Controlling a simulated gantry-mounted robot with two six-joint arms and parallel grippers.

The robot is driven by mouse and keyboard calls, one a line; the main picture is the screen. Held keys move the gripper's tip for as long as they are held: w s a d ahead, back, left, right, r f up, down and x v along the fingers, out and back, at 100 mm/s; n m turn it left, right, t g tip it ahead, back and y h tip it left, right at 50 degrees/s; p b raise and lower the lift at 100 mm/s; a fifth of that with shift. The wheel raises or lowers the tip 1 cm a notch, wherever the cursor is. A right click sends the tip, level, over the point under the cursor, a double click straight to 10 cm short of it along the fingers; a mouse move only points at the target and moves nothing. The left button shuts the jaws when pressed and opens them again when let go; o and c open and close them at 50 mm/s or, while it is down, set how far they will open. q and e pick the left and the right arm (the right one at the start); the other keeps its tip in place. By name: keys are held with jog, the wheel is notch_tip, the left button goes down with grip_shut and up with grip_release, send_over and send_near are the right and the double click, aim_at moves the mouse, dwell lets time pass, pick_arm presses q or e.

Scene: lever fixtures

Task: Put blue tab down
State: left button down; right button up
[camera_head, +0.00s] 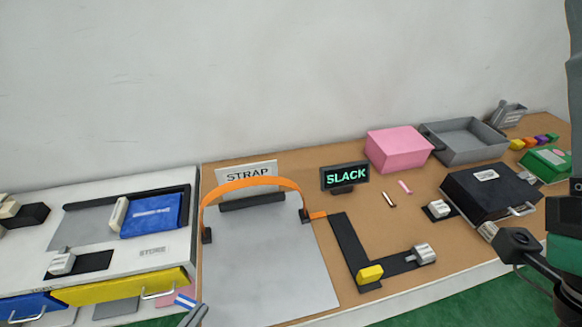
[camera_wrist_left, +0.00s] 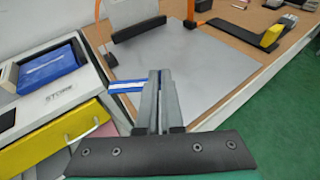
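The blue tab (camera_head: 185,301), a small blue-and-white striped strip, shows at the bottom left of the head view. It also shows in the left wrist view (camera_wrist_left: 124,87), sticking out to the left from between the fingers. My left gripper (camera_head: 196,314) is shut on it, with only the fingertips in the head view. In the left wrist view my left gripper (camera_wrist_left: 155,88) shows both fingers close together, in the air near the front edge. The tab's gripped end is hidden by the fingers. Parts of my right arm show at the right edge; its fingertips do not.
A yellow drawer (camera_head: 125,288) and a blue drawer (camera_head: 27,305) stick out at the left. An orange strap (camera_head: 250,183) arches over a grey plate (camera_head: 270,270). A SLACK display (camera_head: 345,176), pink block (camera_head: 398,149), grey tray (camera_head: 429,142) and black case (camera_head: 470,201) stand further right.

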notch_tip(320, 180, up, 36)
jog(key=p, duration=3.6)
jog(key=shift+r, duration=0.25)
jog(key=shift+f, duration=0.1)
